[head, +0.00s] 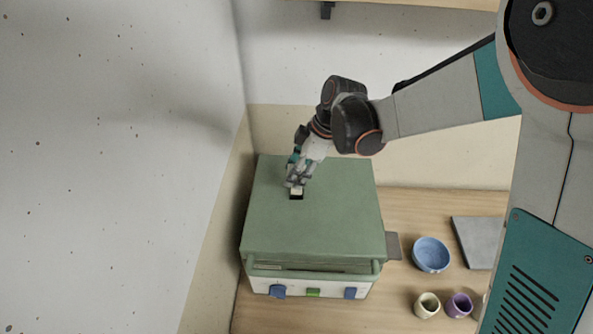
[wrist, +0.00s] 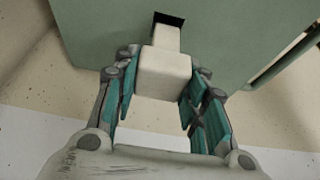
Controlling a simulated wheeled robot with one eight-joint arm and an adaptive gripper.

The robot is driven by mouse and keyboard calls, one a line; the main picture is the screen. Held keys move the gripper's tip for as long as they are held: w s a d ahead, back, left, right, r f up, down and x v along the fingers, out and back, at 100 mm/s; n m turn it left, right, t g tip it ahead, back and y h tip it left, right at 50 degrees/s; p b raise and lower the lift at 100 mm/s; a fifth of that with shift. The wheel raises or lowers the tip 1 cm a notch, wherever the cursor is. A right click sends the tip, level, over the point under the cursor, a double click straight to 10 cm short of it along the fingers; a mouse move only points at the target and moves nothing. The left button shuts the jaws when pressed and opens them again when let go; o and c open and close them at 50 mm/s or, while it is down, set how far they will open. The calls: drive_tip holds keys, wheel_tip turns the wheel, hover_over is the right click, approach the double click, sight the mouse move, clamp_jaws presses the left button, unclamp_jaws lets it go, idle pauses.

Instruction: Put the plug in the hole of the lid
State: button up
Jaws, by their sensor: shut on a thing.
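The green lid (head: 320,215) tops a box-shaped kiln on the wooden table, and it also shows in the wrist view (wrist: 105,30). Its dark square hole (head: 296,197) is near the middle of the lid; part of it shows in the wrist view (wrist: 170,18). My gripper (head: 296,182) is shut on the cream, block-shaped plug (wrist: 163,75). The plug's narrower end overlaps the hole in the wrist view. I cannot tell how deep it sits in the hole. In the head view my fingers hide most of the plug.
A blue bowl (head: 431,254), a cream cup (head: 427,305), a purple cup (head: 459,305) and a grey slab (head: 478,241) are on the table to the right. The lid's front handle (head: 312,271) runs along its edge. A wall stands close on the left.

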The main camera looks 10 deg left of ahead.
drive_tip(key=shift+f+b, duration=0.45)
idle(0.3)
drive_tip(key=shift+f+b, duration=0.65)
drive_tip(key=shift+f, duration=0.15)
drive_tip(key=shift+f+b, duration=0.85)
drive_tip(key=shift+f, duration=0.1)
drive_tip(key=shift+f, duration=0.1)
drive_tip(key=shift+f+b, duration=0.55)
drive_tip(key=shift+b, duration=0.05)
drive_tip(key=shift+f, duration=0.1)
idle(0.4)
drive_tip(key=o, duration=1.4)
